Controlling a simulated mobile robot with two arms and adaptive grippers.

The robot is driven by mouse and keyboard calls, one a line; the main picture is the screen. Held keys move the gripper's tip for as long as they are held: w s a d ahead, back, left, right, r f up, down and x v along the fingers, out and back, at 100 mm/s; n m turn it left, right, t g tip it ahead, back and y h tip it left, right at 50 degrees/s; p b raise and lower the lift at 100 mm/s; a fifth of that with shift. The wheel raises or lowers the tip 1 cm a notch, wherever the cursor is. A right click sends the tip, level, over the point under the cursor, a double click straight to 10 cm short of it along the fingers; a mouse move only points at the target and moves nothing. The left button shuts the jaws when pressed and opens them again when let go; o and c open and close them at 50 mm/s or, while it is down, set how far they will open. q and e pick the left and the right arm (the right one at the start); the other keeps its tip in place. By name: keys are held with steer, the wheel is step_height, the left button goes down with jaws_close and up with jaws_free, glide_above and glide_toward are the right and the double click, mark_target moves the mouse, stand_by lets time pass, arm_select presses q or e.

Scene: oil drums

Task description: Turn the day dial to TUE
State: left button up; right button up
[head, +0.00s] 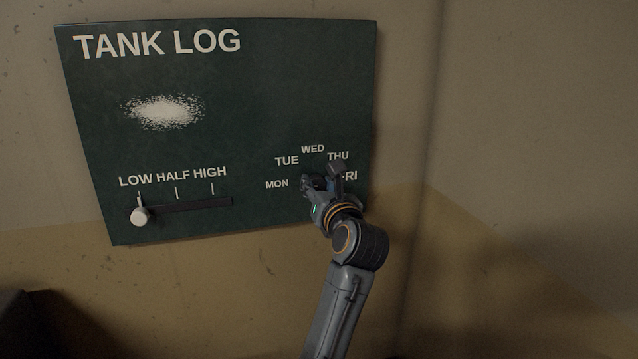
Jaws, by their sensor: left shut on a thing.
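The day dial is on the lower right of a dark green TANK LOG board (290,90) on the wall. Its labels MON, TUE (287,161), WED, THU and FRI form an arc around it. My left gripper (321,180) is at the centre of this arc, shut on the dial. The gripper hides the dial and its pointer, so I cannot tell which day it points to. The gripper also covers the start of FRI. My right gripper is not in view.
A slider with a white knob (140,216) sits at the LOW end of its dark slot on the board's lower left. A pale speckled smudge (163,111) lies above it. A wall corner is right of the board. A dark object (20,325) stands at lower left.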

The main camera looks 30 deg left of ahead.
mark_target(314, 134)
arm_select(q)
steer(key=m+p, duration=0.4)
steer(key=p, duration=0.1)
steer(key=shift+r, duration=0.2)
steer(key=shift+f+m+p, duration=0.2)
steer(key=shift+m+p, duration=1)
steer(key=shift+p, duration=0.35)
steer(key=o, duration=1.1)
steer(key=shift+w+f, duration=0.1)
steer(key=shift+o, duration=0.2)
steer(key=shift+r, duration=0.2)
step_height(314, 134, up, 10)
steer(key=shift+f, duration=0.2)
